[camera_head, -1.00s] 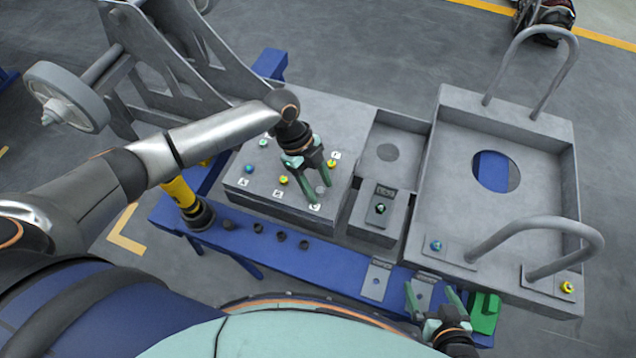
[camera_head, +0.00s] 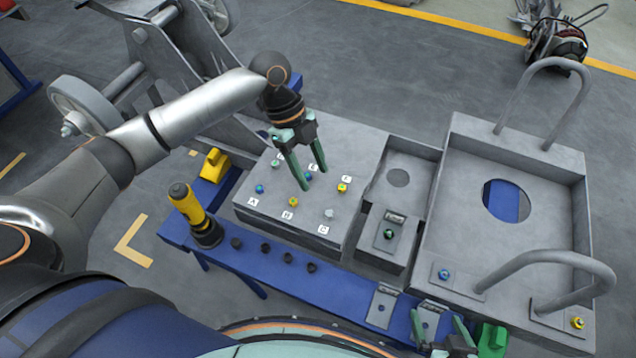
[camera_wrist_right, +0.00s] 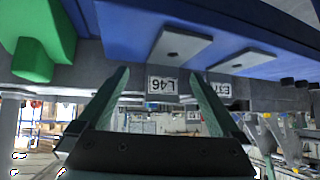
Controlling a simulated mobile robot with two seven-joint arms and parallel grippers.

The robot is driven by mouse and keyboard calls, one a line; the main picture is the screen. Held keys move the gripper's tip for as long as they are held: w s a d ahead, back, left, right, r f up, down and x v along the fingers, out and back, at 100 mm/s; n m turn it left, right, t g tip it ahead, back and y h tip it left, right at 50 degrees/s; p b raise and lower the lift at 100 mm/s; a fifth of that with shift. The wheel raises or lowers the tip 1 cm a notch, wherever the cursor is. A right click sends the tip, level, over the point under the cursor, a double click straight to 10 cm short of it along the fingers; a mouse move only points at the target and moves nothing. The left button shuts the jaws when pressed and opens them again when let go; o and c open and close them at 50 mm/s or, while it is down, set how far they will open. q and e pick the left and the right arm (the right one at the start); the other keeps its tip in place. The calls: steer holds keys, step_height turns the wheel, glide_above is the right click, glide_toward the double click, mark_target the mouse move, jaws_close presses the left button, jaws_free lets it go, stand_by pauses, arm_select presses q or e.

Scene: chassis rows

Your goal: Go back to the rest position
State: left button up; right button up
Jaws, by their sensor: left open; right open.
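My left gripper (camera_head: 313,178) is open and empty, pointing down over the grey lettered block (camera_head: 275,223). Its fingers are apart, over the block's middle; whether they touch anything is hard to tell. Small bolts stand at the letters: a blue one (camera_head: 260,188) by A, a yellow one (camera_head: 294,215) by B, a silver one (camera_head: 329,213) by C, and a yellow one (camera_head: 342,187) by F. My right gripper (camera_head: 438,328) is open and empty at the bench's front edge, beside a green block (camera_head: 492,341). It also shows in the right wrist view (camera_wrist_right: 160,75).
A blue bench (camera_head: 335,290) carries a large grey tray (camera_head: 465,185) with tall handles, a small grey box (camera_head: 383,243) and a yellow-black tool (camera_head: 192,212). A row of dark sockets (camera_head: 264,248) lies in front. A wheeled grey frame (camera_head: 85,108) stands behind left.

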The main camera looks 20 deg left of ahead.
arm_select(q)
steer(key=shift+a+r, duration=0.15)
steer(key=shift+r, duration=0.25)
